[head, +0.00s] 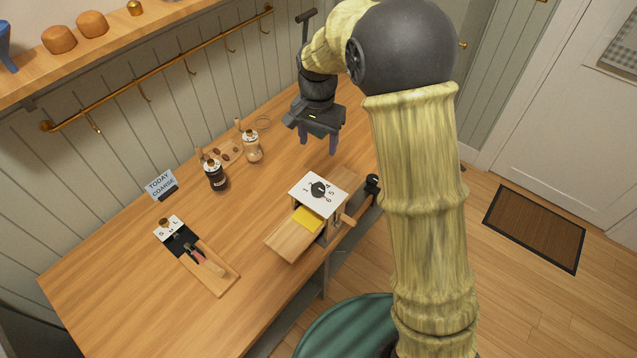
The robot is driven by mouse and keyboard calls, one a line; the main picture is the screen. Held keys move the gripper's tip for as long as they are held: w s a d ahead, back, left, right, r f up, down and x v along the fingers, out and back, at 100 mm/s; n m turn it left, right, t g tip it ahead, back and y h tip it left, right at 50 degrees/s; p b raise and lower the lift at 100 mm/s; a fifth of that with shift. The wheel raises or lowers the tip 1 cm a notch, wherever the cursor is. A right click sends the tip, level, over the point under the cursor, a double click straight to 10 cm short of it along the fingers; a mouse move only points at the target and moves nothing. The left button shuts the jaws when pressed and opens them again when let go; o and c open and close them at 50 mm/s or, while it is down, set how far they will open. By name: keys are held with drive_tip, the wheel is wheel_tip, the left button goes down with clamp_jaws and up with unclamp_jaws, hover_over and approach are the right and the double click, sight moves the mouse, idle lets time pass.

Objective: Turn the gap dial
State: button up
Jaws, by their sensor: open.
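The gap dial (318,189) is a round black knob on a white plate (310,202) marked with numbers. The plate sits on top of a small wooden machine with a yellow piece (307,218) and a sloping wooden board (290,238) in front. Which number the knob points to is too small to tell surely. My gripper (318,146) hangs above the table behind the dial, up and level with it in the picture. Its two fingers point down and stand apart, with nothing between them. It is not touching the dial.
A sign (160,184) reads "TODAY COARSE".

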sight(318, 188)
wheel_tip(318, 188, down, 17)
drive_tip(key=p, duration=0.5)
drive_tip(key=shift+f, duration=0.15)
drive_tip(key=c, duration=1)
